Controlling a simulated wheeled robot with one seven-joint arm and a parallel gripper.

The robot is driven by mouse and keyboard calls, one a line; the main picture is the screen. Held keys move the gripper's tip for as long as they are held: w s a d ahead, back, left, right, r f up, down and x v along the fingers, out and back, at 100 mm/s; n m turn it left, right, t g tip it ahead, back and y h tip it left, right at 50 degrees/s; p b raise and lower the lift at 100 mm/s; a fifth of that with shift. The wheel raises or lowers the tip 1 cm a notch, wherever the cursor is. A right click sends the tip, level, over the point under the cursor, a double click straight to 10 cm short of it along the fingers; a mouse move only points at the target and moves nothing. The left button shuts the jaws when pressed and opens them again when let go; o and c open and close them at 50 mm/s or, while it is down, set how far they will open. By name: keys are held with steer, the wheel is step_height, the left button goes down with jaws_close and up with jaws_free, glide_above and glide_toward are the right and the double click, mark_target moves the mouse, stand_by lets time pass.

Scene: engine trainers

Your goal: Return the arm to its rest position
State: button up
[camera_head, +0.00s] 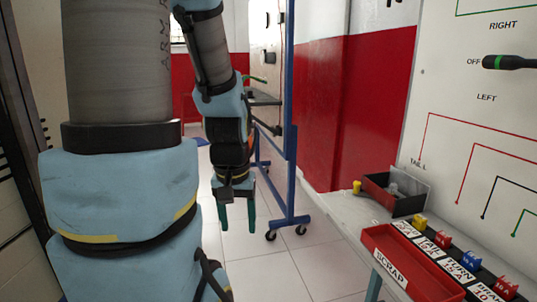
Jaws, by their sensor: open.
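My arm, in blue padded covers with black bands, fills the left and middle of the head view. My gripper (236,216) hangs at its lower end and points down at the floor. Its two green fingers stand apart with nothing between them. It is left of the bench and clear of it.
A grey bench (345,212) at right holds a red SCRAP tray (385,262), a black and red bin (392,205) and several coloured fuses. A white panel (460,120) with a black lever (508,62) rises behind. A blue wheeled frame (290,150) stands behind my gripper. Tiled floor is open between.

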step_height(320, 180, up, 16)
steer(key=p, duration=1.3)
steer(key=shift+f, duration=0.15)
